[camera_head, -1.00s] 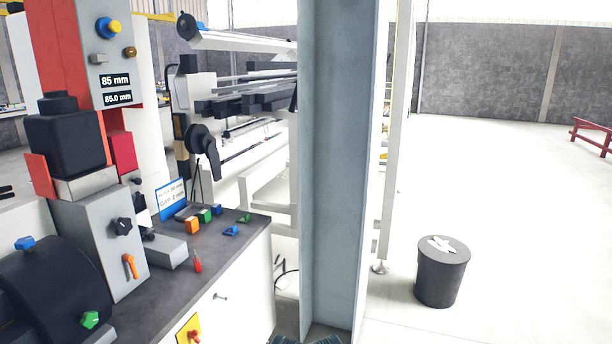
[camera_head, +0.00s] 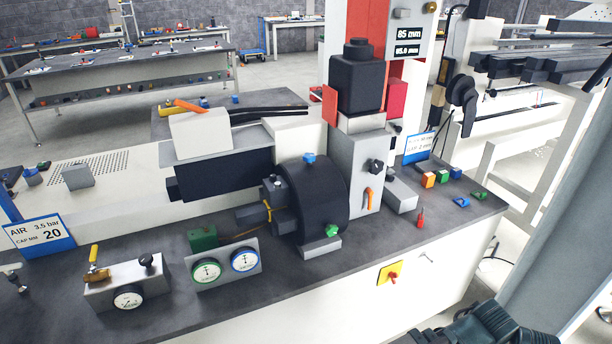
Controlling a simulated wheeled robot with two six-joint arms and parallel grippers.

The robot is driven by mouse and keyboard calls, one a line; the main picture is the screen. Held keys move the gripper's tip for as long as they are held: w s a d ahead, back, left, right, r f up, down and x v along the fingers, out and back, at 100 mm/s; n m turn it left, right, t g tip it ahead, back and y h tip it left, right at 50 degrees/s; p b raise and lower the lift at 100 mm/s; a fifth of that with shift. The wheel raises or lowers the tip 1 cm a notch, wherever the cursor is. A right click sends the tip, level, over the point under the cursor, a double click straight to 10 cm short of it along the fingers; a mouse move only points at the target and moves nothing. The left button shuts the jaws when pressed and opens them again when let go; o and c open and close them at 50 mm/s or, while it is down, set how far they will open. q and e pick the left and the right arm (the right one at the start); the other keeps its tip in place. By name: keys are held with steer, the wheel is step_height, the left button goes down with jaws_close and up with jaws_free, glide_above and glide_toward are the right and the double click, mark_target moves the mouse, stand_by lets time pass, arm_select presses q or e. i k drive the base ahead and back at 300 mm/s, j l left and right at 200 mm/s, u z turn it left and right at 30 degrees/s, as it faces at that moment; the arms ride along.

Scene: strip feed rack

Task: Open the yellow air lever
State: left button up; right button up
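The yellow air lever (camera_head: 94,254) is at the lower left of the head view. It stands roughly upright on a brass valve body (camera_head: 97,274), on top of a grey block (camera_head: 108,294). The block has a round white dial gauge (camera_head: 128,298) on its front and a black knob (camera_head: 146,262) on its right. Neither of my grippers can be made out, and nothing touches the lever.
A second block with green and blue ringed gauges (camera_head: 224,268) stands right of the lever. A large black drum (camera_head: 318,195) and a grey column follow. Dark worktop (camera_head: 190,306) lies bare in front. A grey-blue post (camera_head: 560,250) stands at the right.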

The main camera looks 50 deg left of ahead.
mark_target(93, 259)
steer(key=u, duration=3.1)
